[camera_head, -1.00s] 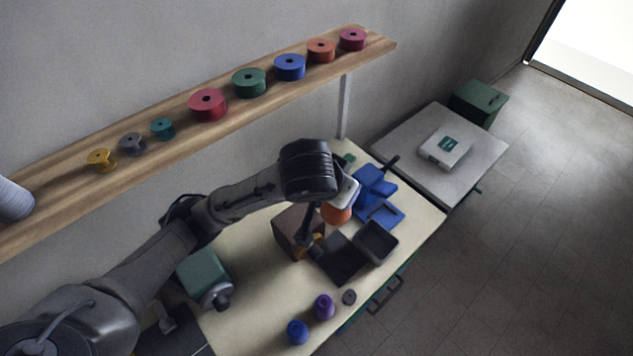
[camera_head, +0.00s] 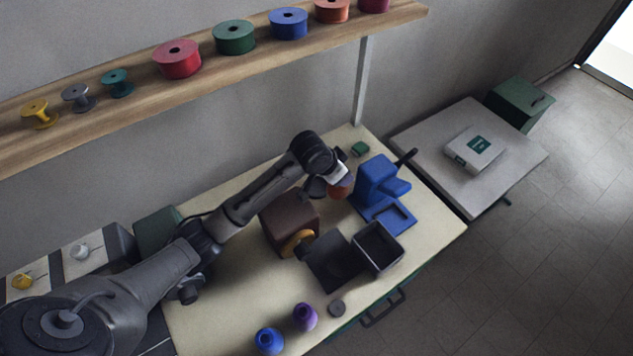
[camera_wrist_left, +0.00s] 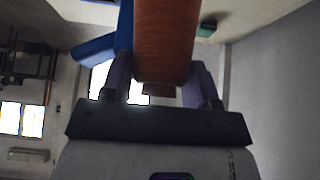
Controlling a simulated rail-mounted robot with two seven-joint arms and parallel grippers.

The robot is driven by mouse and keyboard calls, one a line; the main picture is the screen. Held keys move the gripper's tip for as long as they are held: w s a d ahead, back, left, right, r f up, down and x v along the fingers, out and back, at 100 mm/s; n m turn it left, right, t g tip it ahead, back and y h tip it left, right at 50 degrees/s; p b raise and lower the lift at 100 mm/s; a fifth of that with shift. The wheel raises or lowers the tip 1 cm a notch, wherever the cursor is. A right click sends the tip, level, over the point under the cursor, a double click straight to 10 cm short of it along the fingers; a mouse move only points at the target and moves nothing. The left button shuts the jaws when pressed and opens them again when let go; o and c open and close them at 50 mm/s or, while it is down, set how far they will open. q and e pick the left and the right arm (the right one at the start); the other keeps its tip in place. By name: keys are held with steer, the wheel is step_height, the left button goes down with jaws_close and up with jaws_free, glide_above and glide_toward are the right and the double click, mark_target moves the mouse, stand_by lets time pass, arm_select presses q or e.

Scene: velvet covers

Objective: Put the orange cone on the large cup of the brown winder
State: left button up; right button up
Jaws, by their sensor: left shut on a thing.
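The brown winder (camera_head: 286,220) is a dark brown box on the cream table, with a yellow-orange round part (camera_head: 297,242) on its front side. I cannot tell which of its parts is the large cup. My left gripper (camera_wrist_left: 160,88) is shut on the orange cone (camera_wrist_left: 165,40), which stands between the two fingers in the left wrist view. In the head view the cone (camera_head: 340,192) shows below my wrist, apart from the brown winder and to its right, close to the blue winder (camera_head: 378,185). My arm hides part of the gripper there. My right gripper is not in view.
A dark open tray (camera_head: 377,247) and a flat dark plate (camera_head: 332,263) lie in front of the winders. A shelf (camera_head: 215,75) with several spools runs behind.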

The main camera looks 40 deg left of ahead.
arm_select(q)
steer(key=w+a+f+b, duration=0.2)
steer(key=a+f, duration=0.8)
steer(key=shift+w+f, duration=0.15)
steer(key=shift+w, duration=0.2)
steer(key=shift+a+f, duration=0.1)
steer(key=shift+f, duration=0.1)
steer(key=o, duration=1.2)
steer(key=shift+p+v, duration=1.05)
steer(key=shift+v, duration=5.15)
